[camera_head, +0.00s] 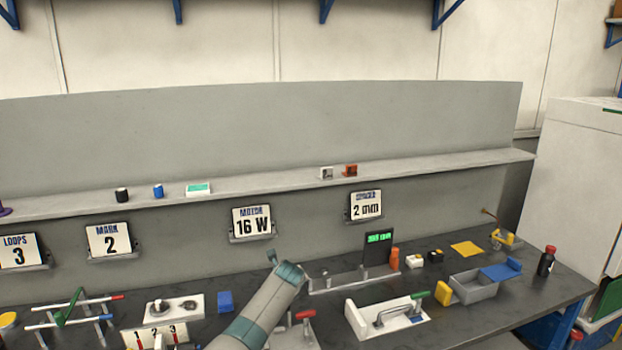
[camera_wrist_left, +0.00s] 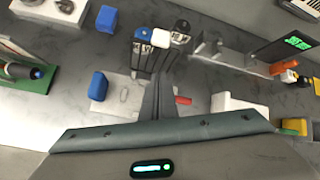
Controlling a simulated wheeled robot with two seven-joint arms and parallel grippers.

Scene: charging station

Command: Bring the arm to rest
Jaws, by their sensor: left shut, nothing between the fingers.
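My left arm (camera_head: 262,312) rises from the bottom middle of the head view in front of the bench. Its gripper is not clear there. In the left wrist view my left gripper (camera_wrist_left: 157,78) is shut and empty, its dark fingers together over the bench. A red-tipped handle (camera_wrist_left: 184,100) shows just right of the fingers. Several dark pieces with blue and white tops (camera_wrist_left: 144,34) stand beyond the fingertips. My right gripper is in neither view.
The bench (camera_head: 400,275) holds a white base with a green handle (camera_head: 395,318), a grey tray (camera_head: 473,288), a display (camera_head: 378,249) and a dark bottle (camera_head: 545,262). At the left are rods on a stand (camera_head: 75,310). A shelf (camera_head: 270,184) runs behind.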

